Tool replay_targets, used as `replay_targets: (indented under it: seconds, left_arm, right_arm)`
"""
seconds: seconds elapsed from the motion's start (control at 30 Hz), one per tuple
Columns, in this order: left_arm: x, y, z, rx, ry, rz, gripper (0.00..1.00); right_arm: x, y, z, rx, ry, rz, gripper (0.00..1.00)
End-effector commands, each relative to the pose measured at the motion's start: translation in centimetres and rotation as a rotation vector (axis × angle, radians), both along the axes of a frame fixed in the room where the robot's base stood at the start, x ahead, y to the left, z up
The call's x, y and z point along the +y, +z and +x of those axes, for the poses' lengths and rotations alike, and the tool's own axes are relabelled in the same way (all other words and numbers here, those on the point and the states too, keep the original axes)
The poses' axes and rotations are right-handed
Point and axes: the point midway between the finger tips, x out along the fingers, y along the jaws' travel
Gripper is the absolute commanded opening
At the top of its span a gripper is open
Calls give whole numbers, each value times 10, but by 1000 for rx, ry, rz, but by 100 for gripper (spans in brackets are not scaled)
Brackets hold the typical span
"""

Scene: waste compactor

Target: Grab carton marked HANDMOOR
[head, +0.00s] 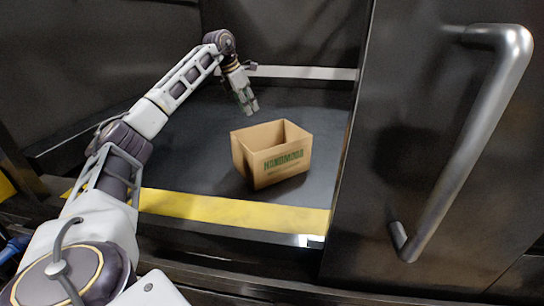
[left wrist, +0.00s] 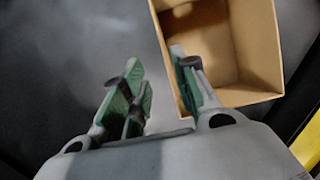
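The carton (head: 273,160) is an open-topped brown cardboard box with green lettering on its front that reads like HANDMOOR. It stands upright on the dark floor of the compactor chamber. My left gripper (head: 249,107) is just behind and above the carton's back left rim, pointing down. In the left wrist view, the fingers of the left gripper (left wrist: 160,85) are spread apart. One finger overlaps the open carton (left wrist: 262,97) and the other is outside its wall. The wall between them is not gripped. My right gripper is not in view.
A yellow strip (head: 232,211) runs along the chamber's front edge. A dark door or panel with a large metal handle (head: 470,140) stands at the right, close to the carton. Dark walls close the left and back. The floor left of the carton is clear.

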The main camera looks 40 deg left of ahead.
Motion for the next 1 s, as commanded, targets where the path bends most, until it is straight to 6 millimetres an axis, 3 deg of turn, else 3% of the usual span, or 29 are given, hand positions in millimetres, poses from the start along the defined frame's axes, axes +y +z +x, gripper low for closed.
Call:
replay_targets:
  seconds: [0.53, 1.0]
  left_arm:
    - [-1, -6, 3, 0, 0, 0, 29]
    - [-9, -60, 23, 3, 0, 0, 29]
  right_arm:
    - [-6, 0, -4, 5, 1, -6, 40]
    - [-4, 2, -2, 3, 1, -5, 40]
